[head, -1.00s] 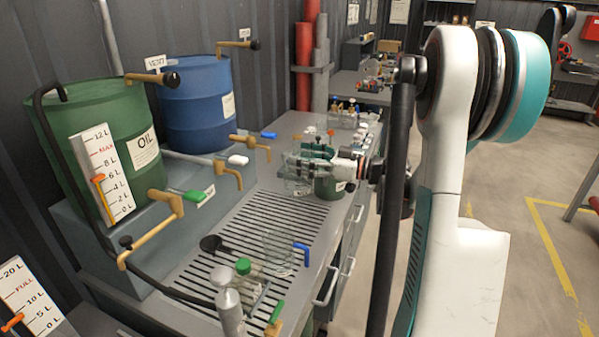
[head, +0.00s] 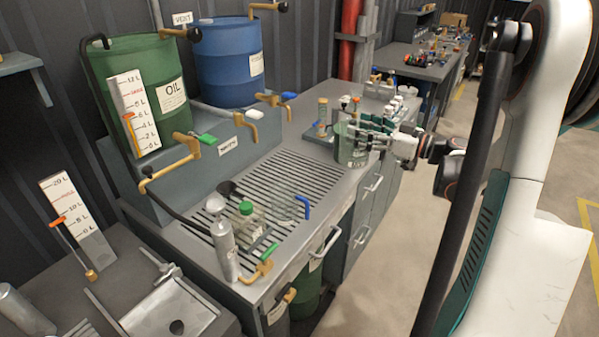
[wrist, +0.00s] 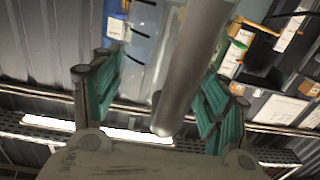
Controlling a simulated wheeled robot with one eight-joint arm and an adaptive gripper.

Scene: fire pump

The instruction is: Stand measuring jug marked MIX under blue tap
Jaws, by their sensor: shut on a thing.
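My gripper (head: 372,135) is over the far end of the bench. It is shut on a clear measuring jug with a grey handle; in the wrist view the handle (wrist: 190,70) stands between the teal finger pads, with the clear marked wall (wrist: 143,45) beside it. In the head view the held jug overlaps a greenish pot (head: 350,150), so its outline is hard to tell. No MIX marking can be read. The brass tap with the blue lever (head: 288,96) is at the blue drum (head: 228,65), left of my gripper. Another clear jug with a blue handle (head: 304,206) is on the slotted grate.
Taps with white (head: 254,114) and green (head: 208,138) levers project over the grate (head: 290,170). A bottle with a green cap (head: 246,215) and a grey cylinder (head: 224,250) stand at the near end. Small bottles stand at the far end. The grate's middle is clear.

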